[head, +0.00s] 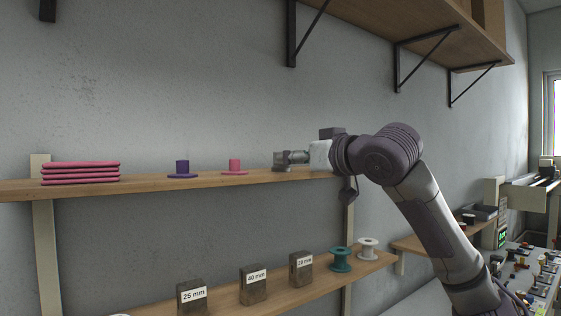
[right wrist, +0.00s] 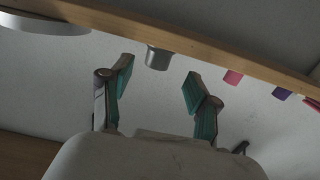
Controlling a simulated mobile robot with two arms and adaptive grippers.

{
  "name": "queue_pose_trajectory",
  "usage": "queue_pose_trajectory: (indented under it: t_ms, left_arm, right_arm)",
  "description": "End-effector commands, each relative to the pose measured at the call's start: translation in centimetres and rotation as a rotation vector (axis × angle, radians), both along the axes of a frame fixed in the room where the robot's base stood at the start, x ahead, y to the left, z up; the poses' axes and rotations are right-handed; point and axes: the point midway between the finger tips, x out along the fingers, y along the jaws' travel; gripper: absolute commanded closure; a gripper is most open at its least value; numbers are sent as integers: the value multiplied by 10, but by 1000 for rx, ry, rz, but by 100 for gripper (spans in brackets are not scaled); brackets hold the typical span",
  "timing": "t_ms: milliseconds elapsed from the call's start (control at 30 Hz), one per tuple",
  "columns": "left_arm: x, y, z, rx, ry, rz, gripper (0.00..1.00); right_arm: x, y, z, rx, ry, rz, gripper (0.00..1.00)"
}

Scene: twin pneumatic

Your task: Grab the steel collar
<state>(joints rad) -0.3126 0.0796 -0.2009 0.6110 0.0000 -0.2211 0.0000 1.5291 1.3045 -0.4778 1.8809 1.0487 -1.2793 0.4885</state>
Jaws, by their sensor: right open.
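The steel collar (right wrist: 158,58) is a short grey metal cylinder at the shelf edge in the right wrist view. It lies between the lines of my two fingers, a little ahead of the tips, with clear gaps on both sides. In the head view a grey shape (head: 280,162), probably the collar, shows on the upper shelf at the end of my fingers, partly hidden by them. My right gripper (head: 294,157) reaches in from the right just above the shelf. It is open and empty, its teal pads (right wrist: 158,82) apart. My left gripper is not in view.
On the upper shelf (head: 215,184) stand a pink spool (head: 235,167), a purple spool (head: 182,169) and a pink stack (head: 80,172). A lower shelf holds labelled blocks (head: 253,285), a teal spool (head: 341,260) and a white spool (head: 368,249). Brackets (head: 400,65) hang above.

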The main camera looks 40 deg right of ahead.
Motion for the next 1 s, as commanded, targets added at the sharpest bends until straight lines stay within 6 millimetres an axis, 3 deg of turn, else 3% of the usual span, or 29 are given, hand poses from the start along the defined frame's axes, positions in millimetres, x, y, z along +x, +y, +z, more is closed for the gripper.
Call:
queue_pose_trajectory:
  t_ms: [167,400,700,767,1000]
  left_arm:
    - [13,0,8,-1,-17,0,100]
    - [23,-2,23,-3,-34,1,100]
    - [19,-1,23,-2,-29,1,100]
    - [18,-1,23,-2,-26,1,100]
    - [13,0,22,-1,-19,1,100]
  right_arm:
    - [14,-3,3,0,1,-1,39]
    - [48,-8,3,0,1,0,39]
    - [55,-9,1,-2,-1,-1,39]
    - [55,-9,1,-2,-1,-1,46]
    - [54,-9,1,-2,-1,-1,86]
